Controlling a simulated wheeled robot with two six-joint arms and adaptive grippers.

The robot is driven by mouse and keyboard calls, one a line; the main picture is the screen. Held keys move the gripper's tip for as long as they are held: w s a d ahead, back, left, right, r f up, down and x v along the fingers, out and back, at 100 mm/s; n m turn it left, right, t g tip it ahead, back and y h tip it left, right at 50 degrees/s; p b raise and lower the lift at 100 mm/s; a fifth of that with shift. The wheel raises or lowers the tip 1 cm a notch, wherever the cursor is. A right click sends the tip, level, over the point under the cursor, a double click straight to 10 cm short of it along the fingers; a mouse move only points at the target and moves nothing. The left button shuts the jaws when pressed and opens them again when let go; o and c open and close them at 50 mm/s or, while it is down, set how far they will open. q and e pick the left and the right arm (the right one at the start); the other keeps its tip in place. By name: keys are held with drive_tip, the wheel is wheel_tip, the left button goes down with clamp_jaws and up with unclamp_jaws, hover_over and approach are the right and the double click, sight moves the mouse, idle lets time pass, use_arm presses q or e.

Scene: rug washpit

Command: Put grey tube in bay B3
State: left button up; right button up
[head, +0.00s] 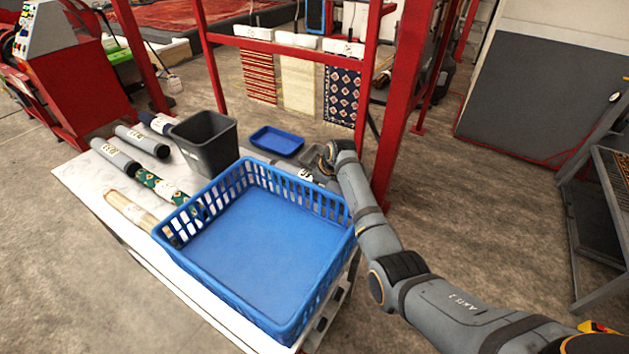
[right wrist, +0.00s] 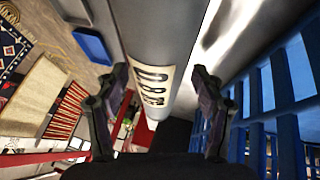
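A grey tube (head: 262,155) with a white label lies on the white table, behind the blue crate. In the right wrist view the grey tube (right wrist: 160,30) runs between my right gripper's fingers, with a cream label and dark print facing me. My right gripper (head: 328,158) reaches over the back right of the table. Its fingers (right wrist: 159,72) stand apart, one on each side of the tube; I cannot tell whether they touch it. Two more grey tubes, one nearer (head: 115,155) and one farther (head: 142,140), lie at the table's left. My left gripper is not in view. I cannot make out bay B3.
The blue crate (head: 215,268) fills the table's front right, close beside the right gripper (right wrist: 262,90). A dark bin (head: 212,145), a blue tray (head: 277,140), a beige roll (head: 131,211) and a green patterned roll (head: 160,187) are nearby. A red frame (head: 388,120) stands behind.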

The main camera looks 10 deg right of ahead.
drive_tip(key=shift+r, duration=0.1)
drive_tip(key=p+v, duration=0.1)
drive_tip(key=v, duration=1.1)
